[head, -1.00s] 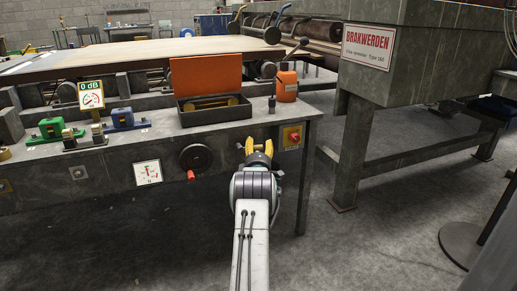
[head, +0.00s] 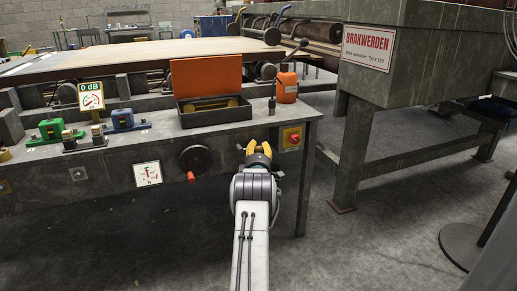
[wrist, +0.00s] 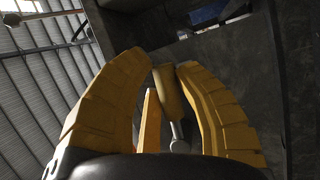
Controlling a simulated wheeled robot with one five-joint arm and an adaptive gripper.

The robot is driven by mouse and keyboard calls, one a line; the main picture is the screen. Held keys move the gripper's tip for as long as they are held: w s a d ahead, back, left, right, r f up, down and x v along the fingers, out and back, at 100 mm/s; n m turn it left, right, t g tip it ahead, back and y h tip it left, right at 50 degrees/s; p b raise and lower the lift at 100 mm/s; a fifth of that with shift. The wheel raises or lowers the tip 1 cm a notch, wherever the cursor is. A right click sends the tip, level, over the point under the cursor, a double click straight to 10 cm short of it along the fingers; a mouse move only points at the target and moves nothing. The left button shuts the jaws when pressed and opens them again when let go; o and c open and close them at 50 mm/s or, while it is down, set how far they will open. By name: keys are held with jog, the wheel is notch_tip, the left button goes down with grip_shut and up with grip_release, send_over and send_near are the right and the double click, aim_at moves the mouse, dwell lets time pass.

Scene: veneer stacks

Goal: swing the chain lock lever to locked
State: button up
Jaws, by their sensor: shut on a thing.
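My gripper (head: 258,147) has yellow fingers and is at the front of the grey machine bench (head: 110,158), left of the red-and-yellow switch. In the wrist view its fingers (wrist: 160,75) are closed around a dull yellow grip on a grey rod (wrist: 169,92), which looks like a lever handle. The grip lies close against the right finger. In the head view this lever is hidden by my gripper and arm, so its angle and its mount do not show. No label on it is visible.
A black handwheel (head: 195,159) with a red knob is just left of my gripper. The red switch (head: 292,138) is to the right. An open orange-lidded box (head: 213,113) and an orange bottle (head: 287,86) stand on the bench. Open floor lies right of the bench leg.

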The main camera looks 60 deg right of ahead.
grip_shut()
jog(key=shift+r, duration=0.1)
jog(key=shift+w+r+n+t, duration=0.15)
jog(key=shift+r+n+t, duration=0.2)
jog(key=shift+n, duration=0.25)
jog(key=o, duration=1)
grip_release()
jog(key=shift+a, duration=0.1)
jog(key=shift+o, duration=0.2)
jog(key=v, duration=1.2)
